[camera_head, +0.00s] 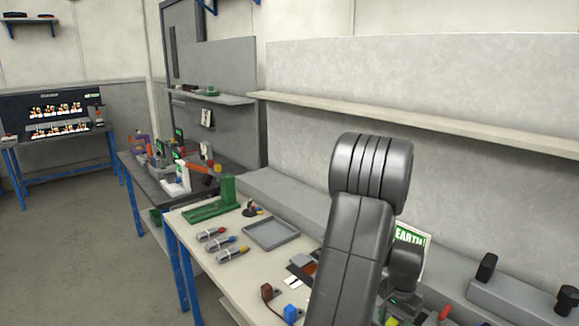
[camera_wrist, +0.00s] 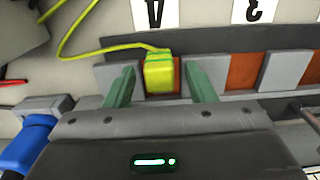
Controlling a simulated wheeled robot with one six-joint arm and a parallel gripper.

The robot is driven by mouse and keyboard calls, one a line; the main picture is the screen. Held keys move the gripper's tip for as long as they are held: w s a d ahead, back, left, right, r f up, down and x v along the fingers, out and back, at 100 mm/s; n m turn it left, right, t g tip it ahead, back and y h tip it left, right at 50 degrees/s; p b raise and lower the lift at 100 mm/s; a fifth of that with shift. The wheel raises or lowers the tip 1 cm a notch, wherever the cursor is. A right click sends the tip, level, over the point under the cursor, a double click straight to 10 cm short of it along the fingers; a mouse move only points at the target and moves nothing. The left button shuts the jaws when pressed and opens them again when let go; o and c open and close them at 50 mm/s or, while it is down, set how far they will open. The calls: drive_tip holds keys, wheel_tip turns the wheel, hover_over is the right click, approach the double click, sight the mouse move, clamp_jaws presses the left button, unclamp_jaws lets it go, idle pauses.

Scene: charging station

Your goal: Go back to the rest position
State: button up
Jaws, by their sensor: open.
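My gripper (camera_wrist: 161,78) shows in the wrist view with its two green fingers spread apart. A yellow plug (camera_wrist: 158,76) with a yellow cable stands between the fingers, with a gap on each side. The plug sits in one slot of a grey charging station (camera_wrist: 117,75), between grey blocks. A slot to the right (camera_wrist: 240,72) is empty and shows a brown-orange floor. In the head view my arm stands over the bench and the gripper's fingers are hidden.
A blue plug (camera_wrist: 30,140) lies at the lower left in the wrist view. In the head view the bench (camera_head: 220,275) carries a grey tray (camera_head: 272,233), a green stand (camera_head: 228,190) and an EARTH sign (camera_head: 412,238). A shelf (camera_head: 420,120) runs along the wall behind.

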drive_tip(key=shift+r+p, duration=0.25)
drive_tip(key=shift+p, duration=0.1)
drive_tip(key=shift+f, duration=0.1)
drive_tip(key=shift+f+b, duration=0.35)
drive_tip(key=shift+b, duration=0.05)
wheel_tip(320, 180, up, 14)
wheel_tip(320, 180, down, 14)
drive_tip(key=shift+r, duration=0.1)
wheel_tip(320, 180, up, 4)
drive_tip(key=p, duration=0.3)
drive_tip(key=shift+f, duration=0.25)
drive_tip(key=shift+s+r+p, duration=0.1)
drive_tip(key=shift+p, duration=0.3)
drive_tip(key=shift+r+p, duration=1.9)
drive_tip(key=shift+r, duration=0.65)
